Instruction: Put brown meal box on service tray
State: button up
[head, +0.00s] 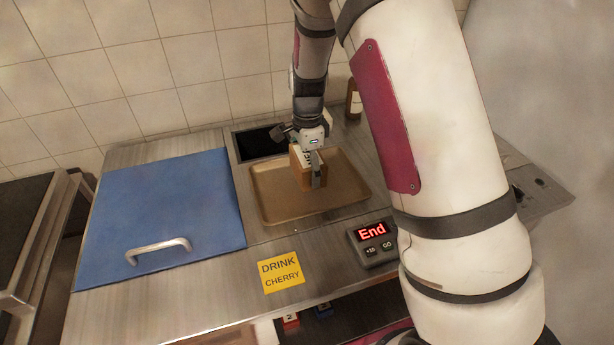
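The brown meal box (300,177) is a small upright brown box with a pale top, seen in the head view over the middle of the service tray. The service tray (268,208) is a shallow brown tray on the steel counter. My gripper (314,172) points down over the box from above. One finger lies against the box's near right side; the other finger is hidden behind the box. The gripper appears closed around the box. The box's base looks at or very near the tray floor, but exact contact cannot be told.
A blue lid with a metal handle (158,248) covers the counter's left part. A dark recessed bin (258,143) lies behind the tray, and a brown bottle (354,100) stands at the back. A timer reading "End" (371,240) and a yellow "DRINK CHERRY" note (281,273) are in front.

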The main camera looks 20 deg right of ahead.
aim_at(307, 156)
jog(key=shift+s+a+f, duration=0.15)
jog(key=shift+f, duration=1.5)
jog(key=shift+f, duration=0.1)
jog(key=o, duration=1.3)
jog(key=shift+f, duration=0.1)
notch_tip(307, 156, up, 12)
jog(key=shift+r+b, duration=0.2)
jog(key=shift+b, duration=0.2)
jog(key=s+r+n+t, duration=0.1)
jog(key=s+r+n, duration=0.3)
jog(key=s+r, duration=0.3)
jog(key=s+r+n+t, duration=0.1)
jog(key=s+r+n, duration=0.2)
jog(key=s, duration=0.4)
jog(key=s+r+n+t, duration=0.2)
jog(key=s+r+n, duration=0.1)
jog(key=s+n, duration=0.3)
jog(key=s+r+n+t, duration=0.1)
jog(key=s+r+n, duration=0.2)
jog(key=s+n, duration=0.2)
jog(key=shift+s+r, duration=0.15)
jog(key=shift+s, duration=0.55)
jog(key=shift+s+r, duration=0.15)
jog(key=shift+s, duration=0.5)
